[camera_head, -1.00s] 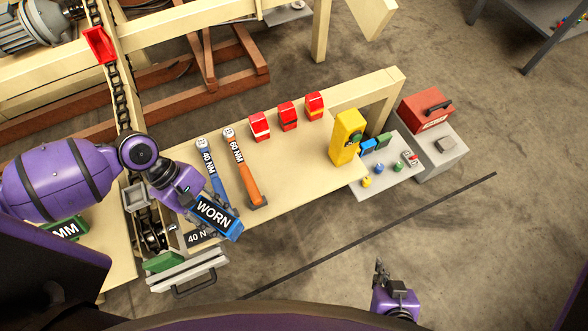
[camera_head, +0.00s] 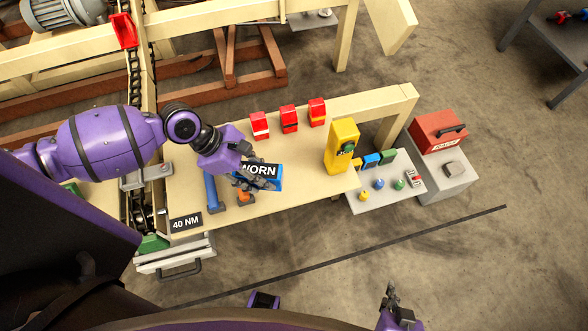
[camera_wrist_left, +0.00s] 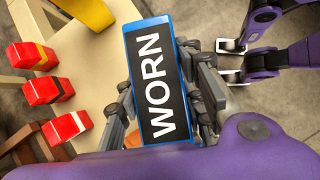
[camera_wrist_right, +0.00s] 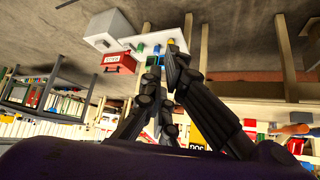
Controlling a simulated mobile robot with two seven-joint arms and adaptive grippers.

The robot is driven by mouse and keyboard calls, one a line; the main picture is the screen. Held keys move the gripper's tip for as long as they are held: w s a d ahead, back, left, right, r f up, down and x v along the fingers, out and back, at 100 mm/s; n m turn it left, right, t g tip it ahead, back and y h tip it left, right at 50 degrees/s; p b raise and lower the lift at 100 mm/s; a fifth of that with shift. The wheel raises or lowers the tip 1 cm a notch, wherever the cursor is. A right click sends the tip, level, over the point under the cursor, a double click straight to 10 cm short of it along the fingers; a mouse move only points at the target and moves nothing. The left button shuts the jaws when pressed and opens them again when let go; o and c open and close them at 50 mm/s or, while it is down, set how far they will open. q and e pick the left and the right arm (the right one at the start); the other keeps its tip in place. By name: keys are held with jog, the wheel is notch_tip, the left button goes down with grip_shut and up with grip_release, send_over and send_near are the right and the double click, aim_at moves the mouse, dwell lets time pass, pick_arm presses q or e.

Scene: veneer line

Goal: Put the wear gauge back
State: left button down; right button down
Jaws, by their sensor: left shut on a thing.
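The wear gauge (camera_head: 267,183) is a blue box whose dark face reads WORN. My left gripper (camera_head: 248,178) is shut on it, with a finger on each side, and holds it over the wooden bench (camera_head: 290,205). In the left wrist view the gauge (camera_wrist_left: 158,85) fills the middle, its face toward the camera. I cannot tell how high it is above the bench. My right gripper (camera_head: 390,298) is away from the bench at the bottom of the head view. In the right wrist view its fingers (camera_wrist_right: 163,70) are apart with nothing between them.
A blue wrench (camera_head: 212,192) and an orange wrench (camera_head: 244,198) lie partly hidden under my left arm. Three red blocks (camera_head: 289,118) stand along the back. A yellow device (camera_head: 342,147) stands at the bench's right end, beside a small grey shelf (camera_head: 375,200) and red toolbox (camera_head: 438,130).

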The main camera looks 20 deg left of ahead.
pick_arm(q)
jog(key=w+d+f, duration=0.1)
jog(key=w+f, duration=0.1)
jog(key=w, duration=0.1)
jog(key=w+d+f+b, duration=0.1)
jog(key=w+d+f, duration=0.1)
jog(key=w+f, duration=0.1)
jog(key=w+d+f+b, duration=0.1)
jog(key=w+d+f, duration=0.1)
jog(key=w+f, duration=0.1)
jog(key=shift+w+f, duration=0.1)
jog(key=shift+w, duration=0.55)
jog(key=f, duration=0.3)
jog(key=shift+w+d+f+b, duration=0.2)
jog(key=shift+w+f+b, duration=0.15)
jog(key=shift+f, duration=0.05)
pick_arm(e)
jog(key=f, duration=0.3)
jog(key=shift+s+d, duration=0.25)
jog(key=shift+s, duration=0.1)
pick_arm(q)
jog(key=shift+f, duration=0.1)
pick_arm(e)
jog(key=shift+s, duration=0.1)
pick_arm(q)
jog(key=shift+f, duration=0.5)
pick_arm(e)
jog(key=shift+s+d+f+g, duration=0.1)
jog(key=shift+s+f+g, duration=0.1)
jog(key=shift+s+g, duration=0.1)
